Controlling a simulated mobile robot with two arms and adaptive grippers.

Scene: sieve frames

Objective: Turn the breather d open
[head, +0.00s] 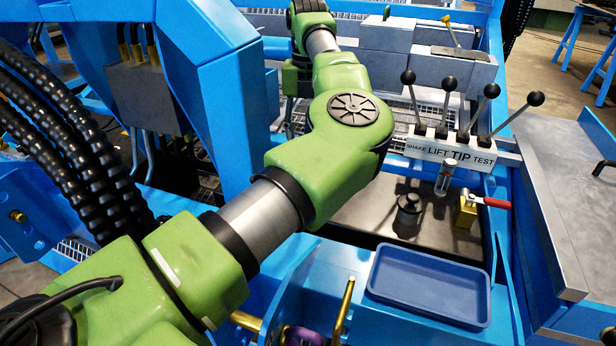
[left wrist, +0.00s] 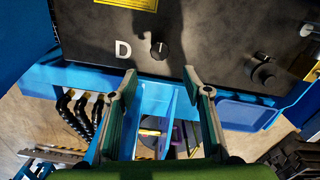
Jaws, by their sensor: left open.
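The breather D is a small round black knob (left wrist: 158,50) with a light mark on it, on a dark panel (left wrist: 90,35) in the left wrist view. A white letter D is printed just left of it. My left gripper (left wrist: 159,80) is open and empty, its two fingers apart on either side of and below the knob in the picture, not visibly touching it. The head view shows my green left arm reaching to the top, but I cannot make out its gripper or the knob there. My right gripper is in neither view.
Another black knob (left wrist: 263,74) sits to the right on the dark panel. In the head view, several black-balled levers stand on a labelled block (head: 448,152). A blue tray (head: 428,287) and a red-handled valve (head: 490,202) are nearer. Blue frame beams surround the arm.

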